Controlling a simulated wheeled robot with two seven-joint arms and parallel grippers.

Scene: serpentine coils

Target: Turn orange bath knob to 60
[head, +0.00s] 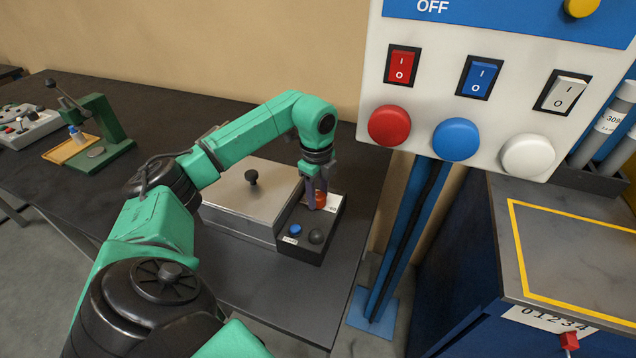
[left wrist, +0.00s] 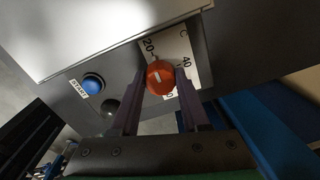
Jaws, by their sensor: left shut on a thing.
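The orange knob (left wrist: 160,77) is on the dark control panel of a metal bath, in front of a white dial plate (left wrist: 186,50). The marks 20, C and 40 show on the plate; another mark is partly hidden by the knob and fingers. In the head view the knob (head: 320,199) shows between the fingers. My left gripper (left wrist: 162,84) reaches down from above with one finger on each side of the knob, shut on it. I cannot read the knob's exact setting. My right gripper is in neither view.
A blue START button (head: 295,229) and a black knob (head: 316,236) sit on the same panel. The bath has a metal lid (head: 240,195) with a black handle. A switch panel (head: 440,85) on a blue post stands to the right. A green press (head: 105,140) stands far left.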

